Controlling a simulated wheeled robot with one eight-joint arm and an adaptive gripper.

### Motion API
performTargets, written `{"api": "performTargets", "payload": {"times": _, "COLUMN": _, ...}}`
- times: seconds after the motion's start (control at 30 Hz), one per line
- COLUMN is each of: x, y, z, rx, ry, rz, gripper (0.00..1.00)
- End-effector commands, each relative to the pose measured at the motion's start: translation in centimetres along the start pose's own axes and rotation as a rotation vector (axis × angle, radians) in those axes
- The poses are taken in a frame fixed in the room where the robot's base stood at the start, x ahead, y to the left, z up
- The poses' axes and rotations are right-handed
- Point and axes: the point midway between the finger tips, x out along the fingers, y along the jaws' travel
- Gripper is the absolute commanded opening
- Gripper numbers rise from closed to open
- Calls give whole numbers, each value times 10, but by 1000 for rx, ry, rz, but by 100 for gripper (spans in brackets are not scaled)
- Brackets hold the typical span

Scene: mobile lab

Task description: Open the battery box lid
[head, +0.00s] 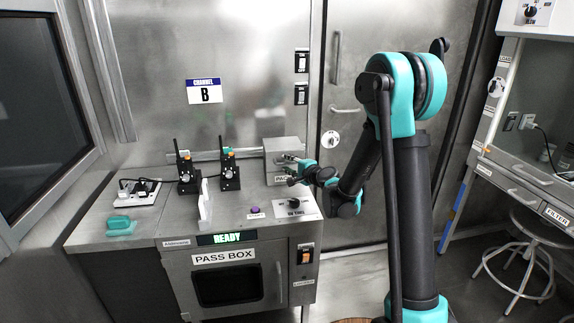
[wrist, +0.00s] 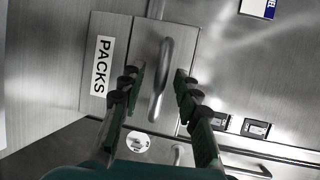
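The grey metal battery box (head: 281,146) stands at the right back of the steel counter, and its lid looks shut. In the wrist view the box (wrist: 125,52) has a "PACKS" label (wrist: 103,66) and a bar handle (wrist: 162,80). My gripper (head: 291,172) is at the front of the box. In the wrist view my gripper (wrist: 159,79) is open, with one finger on each side of the handle. Gaps show between the fingers and the handle. I cannot tell how deep the fingertips reach. My gripper partly hides the box's front in the head view.
Two black radios (head: 187,172) (head: 229,170) stand left of the box. A power strip (head: 137,192), a teal item (head: 120,226), a white upright panel (head: 205,206) and a knob panel (head: 294,208) are also on the counter. A steel wall rises behind.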

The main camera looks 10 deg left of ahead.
Motion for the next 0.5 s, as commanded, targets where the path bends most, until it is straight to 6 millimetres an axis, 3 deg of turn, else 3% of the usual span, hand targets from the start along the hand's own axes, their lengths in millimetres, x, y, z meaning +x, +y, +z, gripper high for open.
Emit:
{"api": "performTargets", "payload": {"times": 0.37, "x": 8, "y": 0, "z": 0, "rx": 0, "ry": -1, "rz": 0, "gripper": 33}}
{"api": "performTargets", "payload": {"times": 0.5, "x": 8, "y": 0, "z": 0, "rx": 0, "ry": -1, "rz": 0, "gripper": 19}}
